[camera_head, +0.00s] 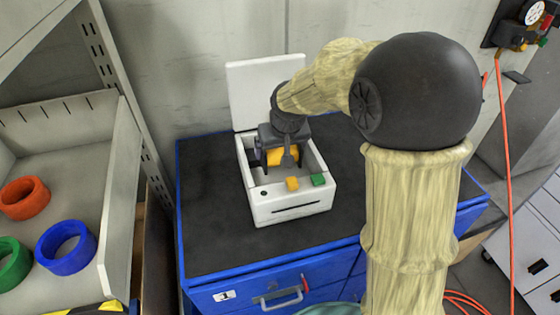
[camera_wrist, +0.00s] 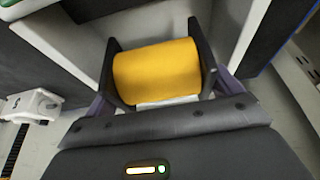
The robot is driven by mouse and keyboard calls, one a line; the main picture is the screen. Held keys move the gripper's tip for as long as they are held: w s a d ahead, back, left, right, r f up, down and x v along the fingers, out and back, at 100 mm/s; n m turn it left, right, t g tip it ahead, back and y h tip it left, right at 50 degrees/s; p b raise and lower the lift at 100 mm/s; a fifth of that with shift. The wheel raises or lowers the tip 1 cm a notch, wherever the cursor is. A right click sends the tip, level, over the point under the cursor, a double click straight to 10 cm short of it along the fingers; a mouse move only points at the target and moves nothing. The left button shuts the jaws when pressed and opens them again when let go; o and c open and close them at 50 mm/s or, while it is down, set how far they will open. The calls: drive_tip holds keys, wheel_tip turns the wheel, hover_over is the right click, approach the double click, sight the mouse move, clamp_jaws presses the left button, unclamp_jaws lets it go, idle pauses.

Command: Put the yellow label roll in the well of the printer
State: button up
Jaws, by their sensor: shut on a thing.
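The yellow label roll (camera_head: 274,157) is between the fingers of my gripper (camera_head: 279,160), which is shut on it. In the wrist view the roll (camera_wrist: 157,70) lies sideways between the two dark fingers, with a white strip below it. The white printer (camera_head: 290,213) stands on the cabinet with its lid (camera_head: 262,88) raised at the back. My gripper and the roll are over or in the printer's open well. I cannot tell whether the roll touches the well floor; the gripper hides part of it.
The printer's front has an orange button (camera_head: 292,183) and a green button (camera_head: 318,180). The blue cabinet's dark top (camera_head: 215,215) is clear around the printer. At left, a shelf bin (camera_head: 118,205) holds red (camera_head: 24,197), green (camera_head: 13,262) and blue (camera_head: 66,247) rolls.

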drive_tip(key=shift+f, duration=0.4)
drive_tip(key=shift+f, duration=1.85)
drive_tip(key=shift+f, duration=0.2)
drive_tip(key=o, duration=0.9)
drive_tip(key=shift+c, duration=0.2)
drive_tip(key=shift+r, duration=0.15)
